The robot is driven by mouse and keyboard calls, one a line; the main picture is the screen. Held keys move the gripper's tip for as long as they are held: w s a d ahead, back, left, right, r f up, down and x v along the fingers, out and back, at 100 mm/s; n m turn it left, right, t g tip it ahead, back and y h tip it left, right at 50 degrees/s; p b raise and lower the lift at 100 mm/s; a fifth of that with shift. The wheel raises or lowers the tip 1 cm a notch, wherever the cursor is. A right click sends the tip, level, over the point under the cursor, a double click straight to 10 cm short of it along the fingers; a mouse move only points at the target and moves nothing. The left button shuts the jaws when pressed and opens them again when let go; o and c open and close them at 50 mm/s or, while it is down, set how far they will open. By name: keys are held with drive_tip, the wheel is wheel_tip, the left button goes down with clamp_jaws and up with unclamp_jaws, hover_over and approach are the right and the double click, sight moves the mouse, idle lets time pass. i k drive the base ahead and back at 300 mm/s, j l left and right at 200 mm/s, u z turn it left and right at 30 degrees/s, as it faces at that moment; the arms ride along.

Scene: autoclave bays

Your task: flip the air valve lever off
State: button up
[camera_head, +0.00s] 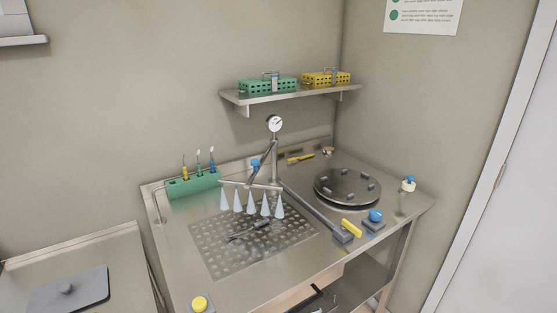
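A yellow lever (351,228) sits on a grey block at the front right of the steel bench, where a long grey bar ends. It looks like a valve lever, but I cannot read any label. A blue round knob (375,215) sits on a dark base just right of it. Another blue handle (256,163) is on the upright pipe stand, beside the post below a round gauge (275,124). I cannot tell for certain which of these is the air valve lever. My gripper is not in view.
Several pale nozzles (251,203) hang over a perforated drain (210,238) with a dark tool on it. A round dark plate (347,187) is behind the yellow lever. A green brush holder (192,184), a yellow button (199,303) and a wall shelf (290,95) with baskets are nearby.

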sight(346, 225)
drive_tip(key=i+l+u, duration=0.15)
drive_tip(key=i+u, duration=0.2)
drive_tip(key=i+l+u, duration=0.15)
drive_tip(key=u, duration=0.2)
drive_tip(key=i+l, duration=0.05)
